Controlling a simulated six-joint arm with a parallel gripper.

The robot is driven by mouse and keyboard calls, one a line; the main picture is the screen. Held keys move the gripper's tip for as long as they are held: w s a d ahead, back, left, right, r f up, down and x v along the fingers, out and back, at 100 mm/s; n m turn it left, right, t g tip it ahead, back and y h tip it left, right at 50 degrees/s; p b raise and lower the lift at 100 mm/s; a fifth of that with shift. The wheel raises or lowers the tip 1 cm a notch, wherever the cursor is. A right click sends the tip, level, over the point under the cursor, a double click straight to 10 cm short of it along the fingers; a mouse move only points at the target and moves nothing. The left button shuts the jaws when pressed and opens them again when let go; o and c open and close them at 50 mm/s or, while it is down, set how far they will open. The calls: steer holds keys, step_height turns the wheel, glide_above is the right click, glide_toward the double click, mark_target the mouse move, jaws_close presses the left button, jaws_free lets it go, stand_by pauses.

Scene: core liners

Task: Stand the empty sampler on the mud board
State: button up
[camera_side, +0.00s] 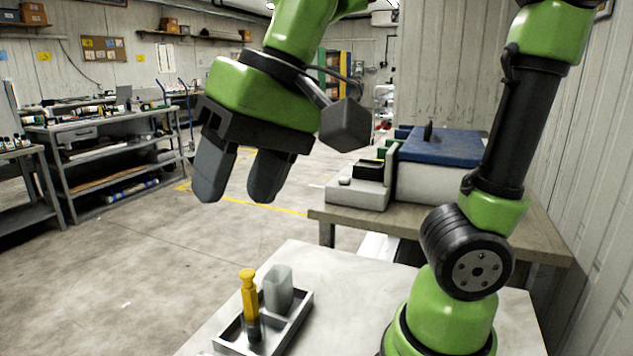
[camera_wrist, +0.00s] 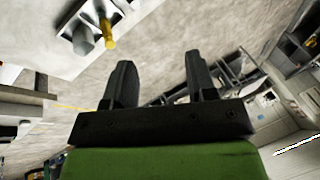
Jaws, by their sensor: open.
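A yellow-handled tool (camera_side: 249,290) with a dark lower end stands upright in a grey metal tray (camera_side: 298,321) on the pale table. It may be the sampler, but I cannot tell whether it is empty. A grey, partly see-through sleeve (camera_side: 279,288) stands beside it in the tray. In the wrist view the yellow tool (camera_wrist: 109,38) and the grey sleeve (camera_wrist: 83,42) are at the top left. My gripper (camera_side: 237,194) is open and empty, high above the table and well clear of the tray; its fingers (camera_wrist: 158,65) also show in the wrist view. I cannot make out a mud board.
The pale table top (camera_side: 335,285) is clear between the tray and my arm's base. A bench (camera_side: 540,235) behind carries a white box with a blue top (camera_side: 440,147) and a smaller device (camera_side: 358,190). Shelving (camera_side: 110,150) stands far left.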

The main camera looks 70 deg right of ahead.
steer(key=s+d+f+t, duration=0.1)
steer(key=s+d+t, duration=0.2)
steer(key=s+d, duration=0.2)
steer(key=shift+s+d+f+h, duration=0.4)
steer(key=shift+d, duration=0.2)
